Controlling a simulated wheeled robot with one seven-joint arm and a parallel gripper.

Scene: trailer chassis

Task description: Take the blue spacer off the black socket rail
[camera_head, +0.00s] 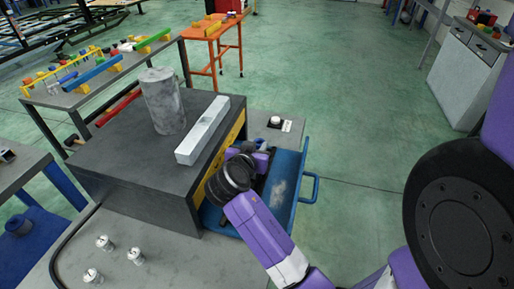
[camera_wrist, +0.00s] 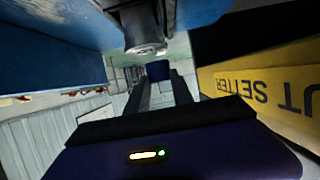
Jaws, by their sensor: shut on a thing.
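My gripper (camera_wrist: 158,82) is shut on a small dark-blue piece, which looks like the blue spacer (camera_wrist: 158,70), between its fingertips in the wrist view. Just beyond and above it in that picture is a dark, round part with a bright metal end (camera_wrist: 146,46). I cannot tell whether this belongs to the black socket rail, or whether the spacer still touches the rail. In the head view my purple arm reaches into an open blue drawer (camera_head: 282,190). My wrist hides the spacer and most of the rail there.
A grey block (camera_head: 203,130) and a grey cylinder (camera_head: 162,101) stand on the dark cabinet (camera_head: 120,165). The floor right of the drawer is clear.

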